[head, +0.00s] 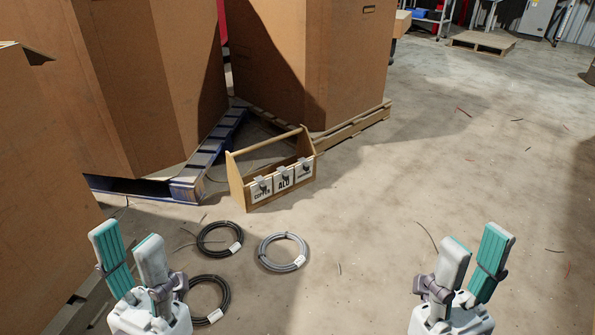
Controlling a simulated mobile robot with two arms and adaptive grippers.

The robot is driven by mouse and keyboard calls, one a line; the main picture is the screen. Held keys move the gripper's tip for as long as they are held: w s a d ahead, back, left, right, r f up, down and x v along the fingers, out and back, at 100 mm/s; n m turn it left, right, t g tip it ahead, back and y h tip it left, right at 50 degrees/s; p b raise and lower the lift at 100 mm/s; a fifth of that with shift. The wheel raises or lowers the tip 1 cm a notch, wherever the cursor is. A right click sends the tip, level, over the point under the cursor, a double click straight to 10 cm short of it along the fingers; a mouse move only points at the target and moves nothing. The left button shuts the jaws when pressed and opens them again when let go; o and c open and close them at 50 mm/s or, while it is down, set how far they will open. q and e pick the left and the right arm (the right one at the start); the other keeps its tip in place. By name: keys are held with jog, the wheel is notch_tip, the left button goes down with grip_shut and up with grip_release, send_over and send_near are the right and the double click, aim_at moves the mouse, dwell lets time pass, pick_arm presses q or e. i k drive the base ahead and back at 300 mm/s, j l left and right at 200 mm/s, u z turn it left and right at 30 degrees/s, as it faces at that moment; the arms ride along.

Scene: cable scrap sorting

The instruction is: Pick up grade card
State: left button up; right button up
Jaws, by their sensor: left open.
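Three white grade cards hang side by side on the front of a wooden tote (238,188) with a long handle bar. The left one reads COPPER (261,195), the middle one reads ALU (283,184), and the print on the right card (305,174) is too small to read. Grey clips hold their top edges. My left gripper (128,237) is open and empty at the lower left, well short of the tote. My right gripper (477,240) is open and empty at the lower right, also far from the tote.
Two black cable coils (240,227) (226,299) and a grey coil (262,256), each with a white tag, lie on the floor before the tote. Large cardboard boxes (120,90) (350,60) on pallets stand behind and left. The floor at right is mostly clear, with small scraps.

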aim_at(283, 180)
jog(key=i+l+z, duration=0.4)
jog(key=i+z, duration=0.4)
jog(key=i+l+z, duration=0.15)
jog(key=z, duration=0.25)
jog(key=i+u, duration=0.1)
jog(key=i, duration=0.4)
jog(key=i+l, duration=0.15)
jog(key=i, duration=0.3)
jog(key=i+j+u, duration=0.1)
jog(key=u, duration=0.3)
jog(key=i+u, duration=0.6)
jog(key=u, duration=0.25)
jog(key=i+u, duration=0.2)
jog(key=u, duration=0.2)
jog(key=i+u, duration=0.5)
jog(key=i+l, duration=0.05)
